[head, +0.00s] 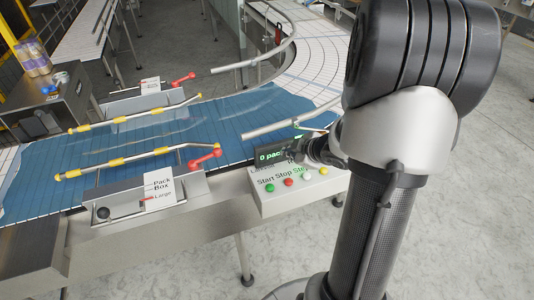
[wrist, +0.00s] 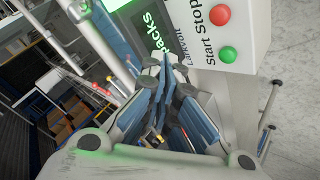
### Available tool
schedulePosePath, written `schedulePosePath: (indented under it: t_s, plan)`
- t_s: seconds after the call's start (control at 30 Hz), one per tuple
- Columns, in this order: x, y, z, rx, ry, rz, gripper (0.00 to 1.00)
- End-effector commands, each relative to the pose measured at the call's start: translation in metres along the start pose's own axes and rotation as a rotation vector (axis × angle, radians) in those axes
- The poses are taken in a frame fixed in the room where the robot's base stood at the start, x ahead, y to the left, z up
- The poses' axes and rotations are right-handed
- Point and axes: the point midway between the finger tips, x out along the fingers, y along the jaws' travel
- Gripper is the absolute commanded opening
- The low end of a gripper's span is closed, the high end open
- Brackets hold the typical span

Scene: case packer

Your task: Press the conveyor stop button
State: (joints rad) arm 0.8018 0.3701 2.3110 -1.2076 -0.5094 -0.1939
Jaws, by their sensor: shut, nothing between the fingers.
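The control box (head: 262,207) stands at the conveyor's near side. On it are a green button (head: 270,188) under the word Start and a red button (head: 289,182) under Stop. In the wrist view the red button (wrist: 219,15) is near the top edge and the green button (wrist: 228,54) is below it. My gripper (head: 297,152) is in front of the box's display in the head view, partly hidden by my arm. In the wrist view my gripper (wrist: 162,64) is shut and empty, left of both buttons and apart from them.
A white button (head: 307,174) and a yellow button (head: 323,170) sit right of the red one. The lit green display (head: 270,156) stands behind the buttons. The blue conveyor belt (head: 230,122) with yellow-sleeved guide rails lies to the left. Open floor is at the right.

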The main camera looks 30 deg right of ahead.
Motion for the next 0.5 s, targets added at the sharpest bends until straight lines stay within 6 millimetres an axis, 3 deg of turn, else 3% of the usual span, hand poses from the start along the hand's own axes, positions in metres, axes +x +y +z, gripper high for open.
schedulePosePath:
  t_s: [0.5]
  plan:
    - [-0.0012, -0.003, 0.0004, -0.015, 0.045, -0.027, 0.0]
